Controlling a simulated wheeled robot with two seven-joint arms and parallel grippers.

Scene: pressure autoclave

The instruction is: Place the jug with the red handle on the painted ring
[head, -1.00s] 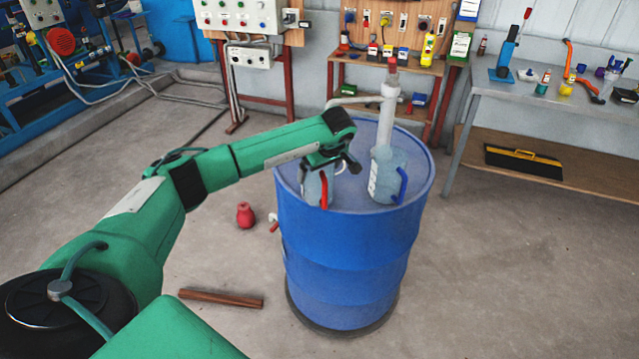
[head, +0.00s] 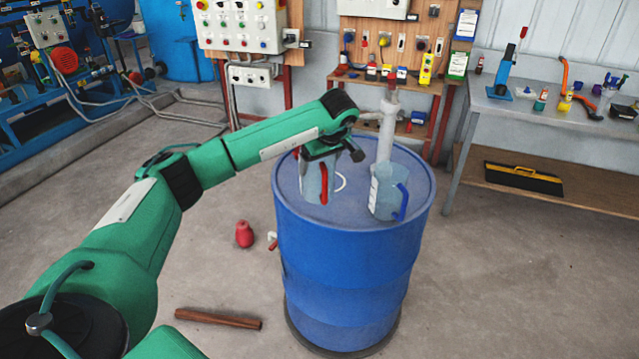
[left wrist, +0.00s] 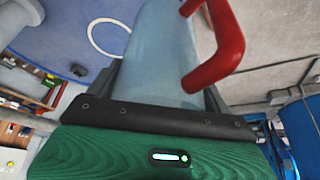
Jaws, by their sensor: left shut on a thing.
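The clear bluish jug (head: 314,182) with the red handle (head: 324,185) is upright over the left part of the blue drum's top (head: 350,212). My left gripper (head: 321,158) is shut on it. In the left wrist view the jug (left wrist: 165,50) fills the middle between the fingers (left wrist: 163,90), its red handle (left wrist: 222,50) to the right. The white painted ring (head: 342,182) lies on the drum top just right of the jug, partly hidden by it; the left wrist view shows it (left wrist: 90,38) beside the jug. A gap under the jug is hard to judge. My right gripper is out of view.
A second jug with a blue handle (head: 387,192) stands on the drum right of the ring. A pale pipe with a red top (head: 387,130) rises behind it. A red object (head: 244,234) and a brown bar (head: 218,318) lie on the floor.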

